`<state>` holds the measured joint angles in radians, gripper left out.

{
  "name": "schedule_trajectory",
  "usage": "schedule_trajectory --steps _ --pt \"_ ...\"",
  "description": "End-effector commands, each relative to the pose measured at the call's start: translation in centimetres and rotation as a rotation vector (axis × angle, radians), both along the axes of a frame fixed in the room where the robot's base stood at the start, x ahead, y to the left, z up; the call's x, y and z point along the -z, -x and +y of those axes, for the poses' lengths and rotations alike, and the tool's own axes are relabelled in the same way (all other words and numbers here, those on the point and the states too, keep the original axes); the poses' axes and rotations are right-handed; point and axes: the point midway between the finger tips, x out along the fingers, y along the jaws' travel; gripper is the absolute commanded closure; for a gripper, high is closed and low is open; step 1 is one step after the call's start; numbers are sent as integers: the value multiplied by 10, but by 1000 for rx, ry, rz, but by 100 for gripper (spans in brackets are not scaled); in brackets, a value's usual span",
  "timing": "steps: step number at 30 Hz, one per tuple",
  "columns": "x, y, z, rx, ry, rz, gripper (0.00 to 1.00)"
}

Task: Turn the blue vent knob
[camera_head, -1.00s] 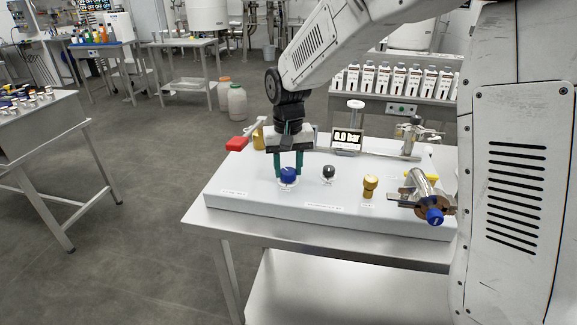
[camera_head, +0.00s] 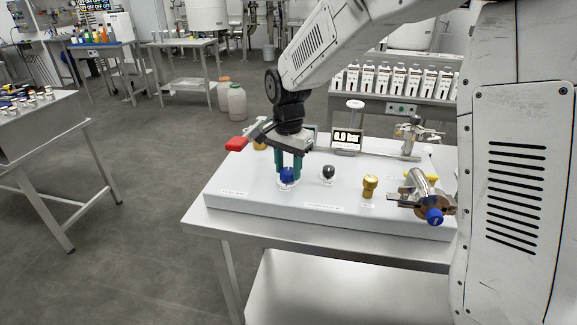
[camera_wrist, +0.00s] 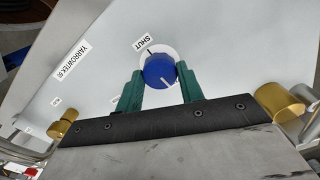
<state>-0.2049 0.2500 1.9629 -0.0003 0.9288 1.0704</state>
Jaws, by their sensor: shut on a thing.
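The blue vent knob (camera_head: 287,175) stands on the white panel (camera_head: 240,197) near its front left part. In the wrist view the knob (camera_wrist: 160,70) is a round blue cap with a white pointer line, on a white disc. A label reading SHUT (camera_wrist: 143,41) is beside the disc. My gripper (camera_head: 288,168) points down over the knob with its green fingers on either side. In the wrist view the gripper (camera_wrist: 159,78) is shut on the knob, one finger against each side. The knob's pointer line is towards the gripper's palm, away from the SHUT label.
A black knob (camera_head: 328,172) and a brass knob (camera_head: 370,186) stand to the right. The panel's front left is clear.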

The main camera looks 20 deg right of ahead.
Motion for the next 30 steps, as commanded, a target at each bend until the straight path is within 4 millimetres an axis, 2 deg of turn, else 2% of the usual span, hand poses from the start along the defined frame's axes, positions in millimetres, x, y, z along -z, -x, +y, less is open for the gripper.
schedule_trajectory --steps 8,20,21,23,24,30 --pt "-1 0 0 63 0 0 85" --pt "-1 0 0 70 -1 0 85" --pt "-1 0 0 70 -1 1 60" --pt "-1 0 0 70 -1 -1 43" --pt "-1 0 0 70 -1 -1 41" --pt "0 0 0 70 0 0 41"
